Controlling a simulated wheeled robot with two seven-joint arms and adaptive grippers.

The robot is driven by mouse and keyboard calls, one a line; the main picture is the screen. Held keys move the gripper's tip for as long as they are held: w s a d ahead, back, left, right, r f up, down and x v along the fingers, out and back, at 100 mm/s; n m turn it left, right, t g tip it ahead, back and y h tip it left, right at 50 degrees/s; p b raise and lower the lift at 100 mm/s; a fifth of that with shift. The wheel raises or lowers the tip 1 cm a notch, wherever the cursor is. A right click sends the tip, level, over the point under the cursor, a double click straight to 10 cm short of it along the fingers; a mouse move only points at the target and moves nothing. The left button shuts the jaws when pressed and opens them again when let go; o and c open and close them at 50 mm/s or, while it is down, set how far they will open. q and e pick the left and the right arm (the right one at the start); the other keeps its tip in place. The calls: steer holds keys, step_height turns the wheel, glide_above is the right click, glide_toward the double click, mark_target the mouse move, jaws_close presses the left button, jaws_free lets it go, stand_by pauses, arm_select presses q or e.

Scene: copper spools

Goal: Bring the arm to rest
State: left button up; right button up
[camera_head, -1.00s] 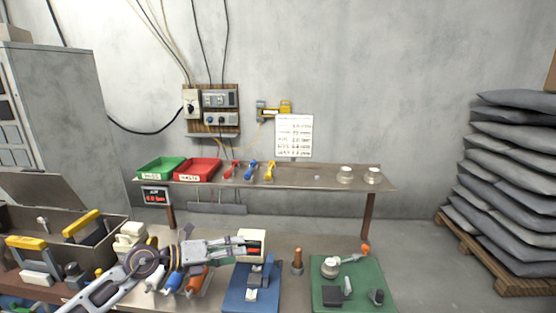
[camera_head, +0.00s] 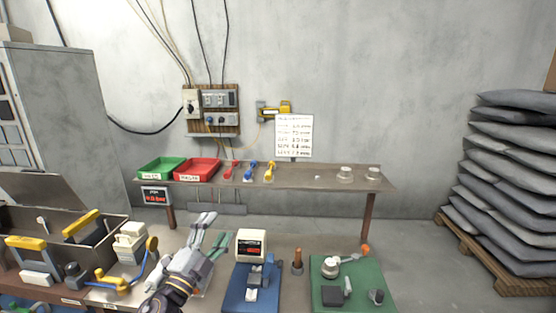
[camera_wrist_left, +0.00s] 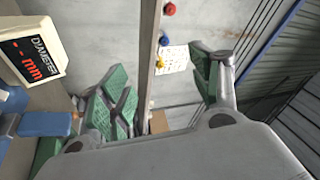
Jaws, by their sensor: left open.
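My left gripper (camera_head: 210,230) is above the workbench, left of the white diameter gauge (camera_head: 251,244). Its fingers point up and away toward the wall, with green pads. In the left wrist view the fingers (camera_wrist_left: 162,88) are spread wide with nothing between them, and the gauge's display (camera_wrist_left: 30,57) is at the left edge. My gripper covers part of the bench behind it. My right gripper is not in view.
A blue fixture (camera_head: 237,294) and a green mat (camera_head: 321,297) with small parts lie right of the gripper. A toolbox (camera_head: 100,258) is to the left. Behind is a shelf (camera_head: 310,178) with green (camera_head: 160,168) and red (camera_head: 198,170) bins and two pale spools (camera_head: 345,173).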

arm_select(q)
steer(key=s+a+f+n+g+y, duration=0.4)
steer(key=f+n+y, duration=0.15)
steer(key=f, duration=0.25)
steer(key=s+a+f+n+g+y, duration=0.3)
steer(key=a+f+n+y, duration=0.15)
steer(key=f+n, duration=0.35)
steer(key=s+d+f+n+g+h, duration=0.1)
steer(key=s+d+f+g+h, duration=0.1)
steer(key=s+f+g, duration=0.6)
steer(key=s+d+f+n+g+h, duration=0.15)
steer(key=s+f, duration=0.35)
steer(key=s, duration=0.6)
step_height(320, 180, down, 33)
steer(key=s+g, duration=0.1)
steer(key=s, duration=0.2)
steer(key=s+a+f, duration=0.2)
steer(key=s+f, duration=0.8)
steer(key=s, duration=0.1)
steer(key=s+a+f+g, duration=0.1)
steer(key=s+a+f, duration=0.2)
steer(key=s+f, duration=0.7)
steer(key=shift+s+a+f+m+y, duration=0.2)
steer(key=shift+s+a+m+y, duration=0.1)
steer(key=shift+s+m+y, duration=0.15)
